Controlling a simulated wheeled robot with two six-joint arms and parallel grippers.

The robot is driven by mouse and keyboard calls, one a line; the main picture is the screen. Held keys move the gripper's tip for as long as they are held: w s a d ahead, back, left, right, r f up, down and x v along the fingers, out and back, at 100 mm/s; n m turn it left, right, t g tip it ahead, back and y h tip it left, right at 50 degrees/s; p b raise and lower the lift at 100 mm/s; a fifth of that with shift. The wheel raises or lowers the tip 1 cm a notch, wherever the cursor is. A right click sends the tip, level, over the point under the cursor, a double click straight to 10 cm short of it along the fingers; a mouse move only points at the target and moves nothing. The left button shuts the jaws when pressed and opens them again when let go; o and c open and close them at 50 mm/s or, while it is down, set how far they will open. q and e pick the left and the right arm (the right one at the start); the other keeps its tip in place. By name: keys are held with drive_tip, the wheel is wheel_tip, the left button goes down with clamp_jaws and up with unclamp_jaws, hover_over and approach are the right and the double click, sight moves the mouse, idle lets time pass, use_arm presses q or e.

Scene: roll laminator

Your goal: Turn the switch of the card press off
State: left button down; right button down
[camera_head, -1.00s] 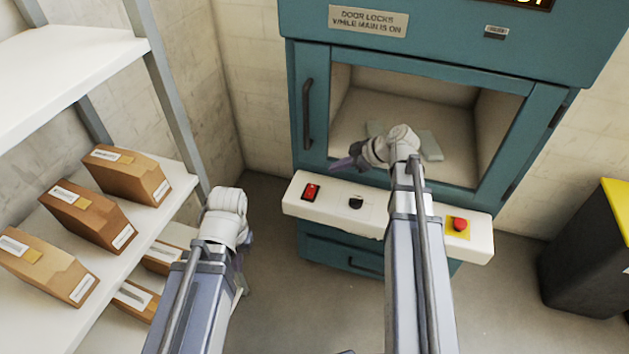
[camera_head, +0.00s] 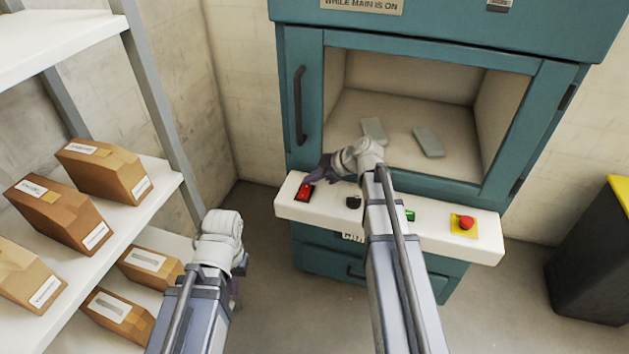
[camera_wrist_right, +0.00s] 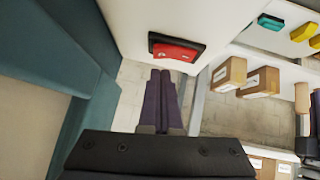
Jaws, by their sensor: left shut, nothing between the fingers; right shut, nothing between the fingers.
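The card press (camera_head: 310,105) is a teal cabinet with a windowed door and a white control ledge (camera_head: 285,205) below it. The red rocker switch (camera_head: 304,192) sits in a dark frame at the ledge's left end. It also shows large in the right wrist view (camera_wrist_right: 176,52). My right gripper (camera_head: 309,182) is shut and empty, its dark purple fingers close by the switch. In the wrist view its fingertips (camera_wrist_right: 161,72) appear just below the switch; I cannot tell whether they touch it. My left gripper (camera_head: 235,292) is shut, low and left of the press, partly hidden by its arm.
The ledge also carries a black knob (camera_head: 353,202), a green button (camera_head: 409,215) and a red emergency button (camera_head: 466,222) on yellow. Two pale slabs lie behind the window. Shelves with brown boxes (camera_head: 105,172) stand left; a dark bin (camera_head: 590,270) stands right.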

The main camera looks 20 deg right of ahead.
drive_tip(key=shift+w+f+b, duration=0.1)
drive_tip(key=shift+f+b, duration=0.35)
drive_tip(key=shift+f, duration=0.35)
drive_tip(key=shift+d, duration=0.1)
drive_tip(key=shift+w+d+f+b, duration=0.1)
drive_tip(key=shift+w+f+b, duration=0.15)
drive_tip(key=shift+f+b, duration=0.1)
drive_tip(key=shift+s+g, duration=0.15)
drive_tip(key=shift+g, duration=0.15)
drive_tip(key=shift+s+r, duration=0.1)
drive_tip(key=shift+s, duration=0.05)
drive_tip(key=shift+s+a+r+p, duration=0.15)
drive_tip(key=shift+s+a+p, duration=0.15)
drive_tip(key=shift+s+a, duration=0.25)
drive_tip(key=shift+w+r, duration=0.1)
